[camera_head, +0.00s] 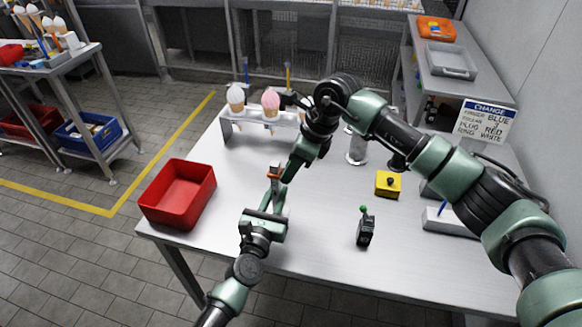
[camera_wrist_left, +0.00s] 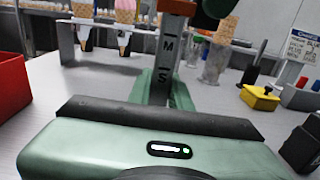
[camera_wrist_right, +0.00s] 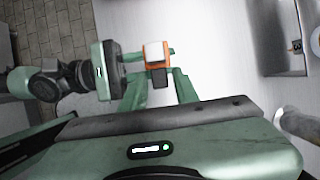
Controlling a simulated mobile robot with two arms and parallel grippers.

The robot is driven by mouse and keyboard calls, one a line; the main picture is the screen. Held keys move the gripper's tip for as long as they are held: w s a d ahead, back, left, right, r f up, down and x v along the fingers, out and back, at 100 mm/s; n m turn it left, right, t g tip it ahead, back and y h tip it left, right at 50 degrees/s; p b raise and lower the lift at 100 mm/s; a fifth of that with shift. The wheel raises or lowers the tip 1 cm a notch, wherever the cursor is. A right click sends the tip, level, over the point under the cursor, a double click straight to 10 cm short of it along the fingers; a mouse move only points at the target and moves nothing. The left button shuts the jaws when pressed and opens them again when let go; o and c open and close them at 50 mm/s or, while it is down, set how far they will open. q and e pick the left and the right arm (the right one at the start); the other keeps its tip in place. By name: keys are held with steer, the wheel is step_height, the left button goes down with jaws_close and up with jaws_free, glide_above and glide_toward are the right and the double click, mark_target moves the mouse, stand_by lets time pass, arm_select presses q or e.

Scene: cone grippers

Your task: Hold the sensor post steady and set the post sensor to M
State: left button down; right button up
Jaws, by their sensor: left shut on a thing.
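The sensor post (camera_wrist_left: 160,88) stands upright in the left wrist view, marked M above S. The orange-brown post sensor (camera_wrist_left: 178,7) sits on it above the M mark. From above, the right wrist view shows the orange sensor with a white top (camera_wrist_right: 155,52). My left gripper (camera_head: 274,194) is shut on the post below the sensor. My right gripper (camera_wrist_right: 158,84) comes down from above, its two fingers apart with the sensor between or just beyond their tips. Whether they touch it I cannot tell. The post's foot is hidden by my left gripper.
A red bin (camera_head: 178,195) stands at the table's left. A rack with cones (camera_head: 270,105) is behind. A yellow button box (camera_head: 388,184), a black device with a green knob (camera_head: 366,228) and a sign (camera_head: 487,120) are at the right. The table's front middle is clear.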

jaws_close()
stand_by(1.2)
